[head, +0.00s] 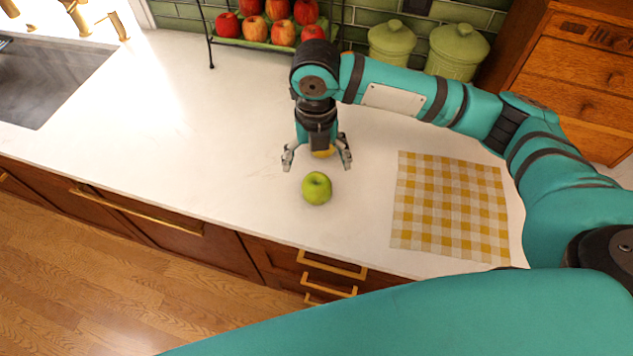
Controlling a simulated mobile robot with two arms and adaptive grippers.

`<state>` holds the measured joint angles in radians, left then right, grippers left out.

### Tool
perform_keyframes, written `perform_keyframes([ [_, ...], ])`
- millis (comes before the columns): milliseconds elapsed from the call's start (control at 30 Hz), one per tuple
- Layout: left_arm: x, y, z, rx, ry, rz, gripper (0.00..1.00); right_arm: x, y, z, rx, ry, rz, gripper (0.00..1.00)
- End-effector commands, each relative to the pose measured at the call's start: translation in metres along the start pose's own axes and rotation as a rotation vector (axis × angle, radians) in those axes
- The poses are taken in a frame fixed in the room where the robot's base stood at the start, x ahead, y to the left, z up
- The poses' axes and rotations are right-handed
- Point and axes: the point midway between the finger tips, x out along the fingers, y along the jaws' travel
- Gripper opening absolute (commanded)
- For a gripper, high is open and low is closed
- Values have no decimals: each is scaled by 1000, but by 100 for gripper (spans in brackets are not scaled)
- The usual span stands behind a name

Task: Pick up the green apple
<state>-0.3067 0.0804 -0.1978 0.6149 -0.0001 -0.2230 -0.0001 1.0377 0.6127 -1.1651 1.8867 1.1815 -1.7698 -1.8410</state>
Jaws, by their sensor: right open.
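The green apple (317,188) sits on the white countertop near its front edge, in the middle of the head view. My right gripper (317,162) is open and points down just behind and above the apple, its two fingers spread to either side. The fingers look apart from the apple. A small yellow thing (323,153) shows between the fingers, mostly hidden by the gripper; I cannot tell what it is. My left gripper is not in the head view.
A yellow checkered cloth (450,207) lies to the right. A rack of red apples (268,30) and two green canisters (457,52) stand at the back. A sink (50,75) is at the left. The counter left of the apple is clear.

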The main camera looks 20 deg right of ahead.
Motion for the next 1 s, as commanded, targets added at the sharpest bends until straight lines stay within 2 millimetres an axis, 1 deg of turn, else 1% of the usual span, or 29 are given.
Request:
perform_keyframes([
  [33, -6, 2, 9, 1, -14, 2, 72, 9, -1, -1, 2, 5, -3, 93],
  [100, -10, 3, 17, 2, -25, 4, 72, 24, -1, -1, 2, 4, -2, 93],
  [200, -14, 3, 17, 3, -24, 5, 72, 42, -1, -1, 2, 3, -2, 93],
  [267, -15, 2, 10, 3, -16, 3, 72, 49, 0, 0, 2, 2, 0, 93],
  [433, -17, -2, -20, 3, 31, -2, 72, 60, 0, 0, 1, 1, 0, 93],
  [533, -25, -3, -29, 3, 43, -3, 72, 68, -2, 1, 3, 1, -2, 93],
  [667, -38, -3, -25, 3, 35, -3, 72, 88, -5, 2, 2, 3, -2, 93],
  [700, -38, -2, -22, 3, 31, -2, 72, 95, -4, 2, 3, 3, -2, 93],
  [800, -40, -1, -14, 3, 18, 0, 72, 106, -4, 3, 1, 0, -1, 93],
  [900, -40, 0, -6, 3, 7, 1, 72, 111, -4, 2, -1, -1, 0, 93],
  [1000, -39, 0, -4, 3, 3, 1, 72, 112, -4, 3, -1, -2, 0, 93],
])
